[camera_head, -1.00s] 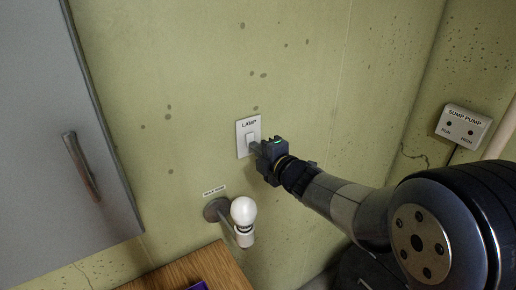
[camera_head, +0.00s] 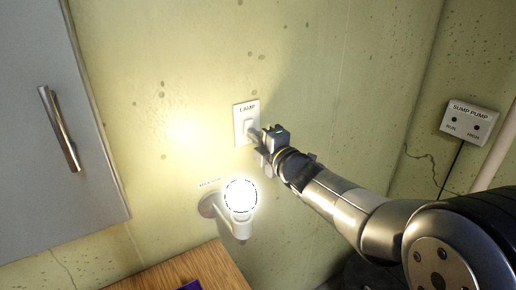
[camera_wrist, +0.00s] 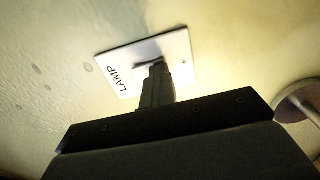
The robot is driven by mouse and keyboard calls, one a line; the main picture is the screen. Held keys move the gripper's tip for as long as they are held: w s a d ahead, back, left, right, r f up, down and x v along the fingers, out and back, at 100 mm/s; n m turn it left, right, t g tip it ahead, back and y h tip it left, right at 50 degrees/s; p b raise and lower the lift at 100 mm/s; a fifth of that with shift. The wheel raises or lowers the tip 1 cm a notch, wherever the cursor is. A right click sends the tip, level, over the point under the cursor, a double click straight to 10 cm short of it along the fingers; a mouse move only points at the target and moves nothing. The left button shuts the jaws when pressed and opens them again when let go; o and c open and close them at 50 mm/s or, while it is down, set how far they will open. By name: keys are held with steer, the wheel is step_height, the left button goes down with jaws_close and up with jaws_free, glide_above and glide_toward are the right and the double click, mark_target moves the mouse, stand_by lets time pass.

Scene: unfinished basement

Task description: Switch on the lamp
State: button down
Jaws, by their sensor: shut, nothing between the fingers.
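The lamp switch (camera_head: 246,112) is a white wall plate marked LAMP, with a rocker in its middle. My gripper (camera_head: 256,132) is shut and empty, its fingertips at the lower part of the rocker. In the wrist view the plate (camera_wrist: 122,77) lies just past my gripper (camera_wrist: 158,68), whose fingertips cover part of the rocker; whether they touch it is hard to tell. The lamp bulb (camera_head: 241,194), in a wall holder below the switch, glows bright white and lights the wall around it.
A grey cabinet (camera_head: 45,130) with a metal handle (camera_head: 60,130) hangs at the left. A wooden top (camera_head: 165,274) with a purple thing (camera_head: 190,286) on it is at the bottom. A SUMP PUMP box (camera_head: 470,118) is on the right wall. The wall above the switch is clear.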

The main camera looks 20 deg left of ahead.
steer(key=shift+a+f+y+b, duration=0.2)
steer(key=shift+y+b, duration=0.3)
steer(key=shift+b, duration=1.35)
steer(key=shift+r+t+b, duration=0.3)
